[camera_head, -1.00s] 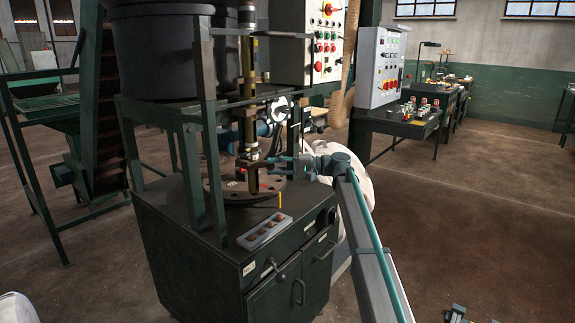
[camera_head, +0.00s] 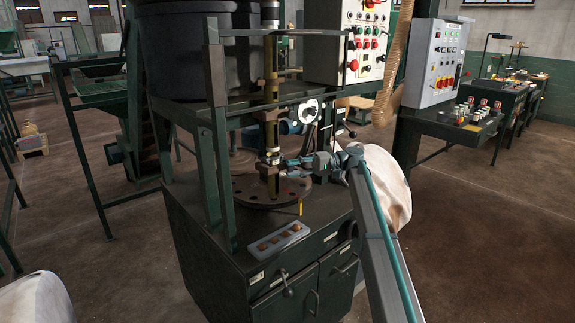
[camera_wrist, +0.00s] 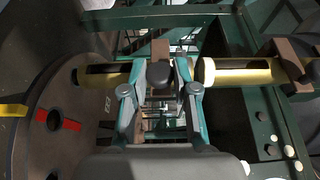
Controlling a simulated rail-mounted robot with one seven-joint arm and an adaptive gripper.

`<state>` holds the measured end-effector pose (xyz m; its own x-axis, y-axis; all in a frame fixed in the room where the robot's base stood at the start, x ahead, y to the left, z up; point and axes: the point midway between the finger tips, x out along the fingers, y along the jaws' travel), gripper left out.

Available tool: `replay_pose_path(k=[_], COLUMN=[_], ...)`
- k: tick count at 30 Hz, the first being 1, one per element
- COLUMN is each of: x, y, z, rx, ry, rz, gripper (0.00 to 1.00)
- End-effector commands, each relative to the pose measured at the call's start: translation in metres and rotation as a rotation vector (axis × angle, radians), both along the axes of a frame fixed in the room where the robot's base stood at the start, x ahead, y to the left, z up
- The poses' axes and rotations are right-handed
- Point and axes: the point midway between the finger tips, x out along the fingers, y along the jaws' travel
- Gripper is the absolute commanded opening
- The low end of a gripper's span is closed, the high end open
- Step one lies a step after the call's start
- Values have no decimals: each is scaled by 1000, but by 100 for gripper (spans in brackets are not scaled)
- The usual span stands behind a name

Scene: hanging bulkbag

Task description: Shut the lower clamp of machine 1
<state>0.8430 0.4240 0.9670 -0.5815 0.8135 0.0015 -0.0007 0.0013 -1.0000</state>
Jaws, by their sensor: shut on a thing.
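Machine 1 is a dark green cabinet with a frame and an upright brass tube (camera_head: 271,85) above a round drilled plate (camera_head: 250,192). My gripper (camera_head: 283,163) reaches in from the right to the low part of the tube, just above the plate. In the wrist view my gripper (camera_wrist: 160,88) has its two teal fingers close around a dark rounded piece (camera_wrist: 158,72) at the tube, which looks like the lower clamp. The tube (camera_wrist: 242,72) runs sideways there, with a white ring beside the fingers. Whether the clamp is open or shut cannot be told.
Frame posts (camera_head: 217,135) stand left of the tube. A grey tray (camera_head: 278,238) with small brown pieces lies on the cabinet top. A control box (camera_head: 350,40) is behind, and a white bag (camera_head: 390,190) stands behind my arm. Floor at right is clear.

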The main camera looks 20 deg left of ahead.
Motion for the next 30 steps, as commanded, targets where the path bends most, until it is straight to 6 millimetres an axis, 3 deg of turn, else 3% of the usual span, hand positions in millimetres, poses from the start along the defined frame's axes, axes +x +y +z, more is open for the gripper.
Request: replay_pose_path(k=[15,16,20,30], x=[2,2,1,1], y=[-2,-2,-3,-5], z=[2,2,1,0], rx=[4,4,2,0], ry=[0,0,0,0], rz=[7,7,8,8], gripper=[0,32,54,55])
